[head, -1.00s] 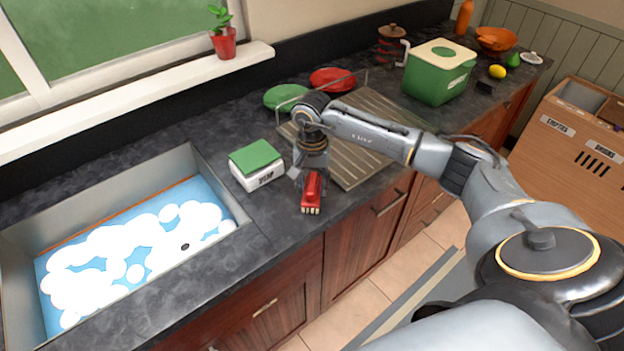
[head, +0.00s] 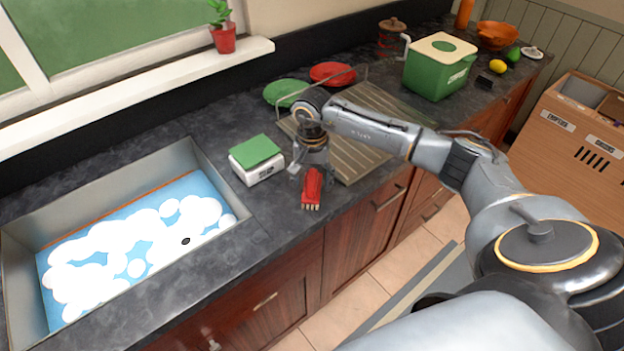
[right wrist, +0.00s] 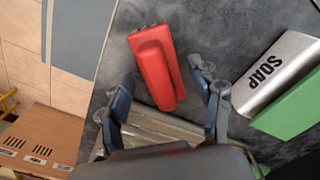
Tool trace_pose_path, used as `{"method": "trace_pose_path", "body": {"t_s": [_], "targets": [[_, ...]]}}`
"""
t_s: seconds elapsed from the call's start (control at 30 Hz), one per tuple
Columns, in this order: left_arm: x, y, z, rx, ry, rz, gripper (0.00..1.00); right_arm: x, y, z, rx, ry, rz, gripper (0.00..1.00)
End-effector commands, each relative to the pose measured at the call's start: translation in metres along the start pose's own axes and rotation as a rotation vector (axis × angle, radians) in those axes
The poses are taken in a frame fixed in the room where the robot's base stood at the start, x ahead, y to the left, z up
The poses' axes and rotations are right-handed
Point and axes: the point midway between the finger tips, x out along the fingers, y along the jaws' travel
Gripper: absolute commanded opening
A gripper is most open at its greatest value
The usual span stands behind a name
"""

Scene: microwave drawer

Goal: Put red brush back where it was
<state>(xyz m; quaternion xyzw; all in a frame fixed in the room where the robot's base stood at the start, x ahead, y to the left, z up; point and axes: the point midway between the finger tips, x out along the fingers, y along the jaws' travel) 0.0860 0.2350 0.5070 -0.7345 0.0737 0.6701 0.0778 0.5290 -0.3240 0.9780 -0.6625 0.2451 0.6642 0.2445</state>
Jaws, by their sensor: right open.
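The red brush (head: 312,188) lies on the dark countertop near its front edge, to the right of the soap box. In the right wrist view the brush (right wrist: 157,68) lies between and just beyond my fingers. My right gripper (right wrist: 168,100) is open, with one finger on each side of the near end of the brush, not closed on it. In the head view my right gripper (head: 312,168) points down right over the brush and hides its far end. My left gripper is not in view.
A white soap box with a green sponge-like top (head: 256,160) stands just left of my gripper. The sink (head: 205,165) with foamy water is further left. A ribbed drainboard (head: 352,165) with a wire rack and red and green plates lies behind.

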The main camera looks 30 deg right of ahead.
Motion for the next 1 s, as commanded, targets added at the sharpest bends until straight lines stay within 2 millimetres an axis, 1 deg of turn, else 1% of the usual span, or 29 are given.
{"method": "trace_pose_path", "body": {"t_s": [0.03, 0.17, 0.3, 0.4, 0.5, 0.6, 0.7, 1.0], "targets": [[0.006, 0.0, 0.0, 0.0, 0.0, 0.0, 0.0, -0.006, -0.001, -0.001, -0.001, 0.005, -0.006, 0.64], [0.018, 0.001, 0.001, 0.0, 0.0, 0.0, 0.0, -0.03, -0.001, -0.002, -0.001, 0.008, -0.007, 0.64], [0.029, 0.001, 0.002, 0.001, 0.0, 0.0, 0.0, -0.062, -0.001, -0.002, 0.0, 0.007, -0.006, 0.64], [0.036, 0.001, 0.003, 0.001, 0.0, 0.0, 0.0, -0.083, -0.001, -0.002, 0.0, 0.007, -0.006, 0.64], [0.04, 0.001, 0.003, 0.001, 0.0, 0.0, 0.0, -0.1, -0.001, -0.001, -0.001, 0.005, -0.005, 0.64], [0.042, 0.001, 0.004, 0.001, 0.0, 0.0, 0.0, -0.111, -0.001, -0.001, 0.0, 0.003, -0.003, 0.64], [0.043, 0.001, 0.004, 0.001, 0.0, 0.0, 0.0, -0.117, 0.0, 0.0, 0.0, 0.002, -0.003, 0.64], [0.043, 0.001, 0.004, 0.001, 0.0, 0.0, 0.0, -0.119, 0.0, 0.0, 0.0, 0.001, -0.002, 0.64]]}}
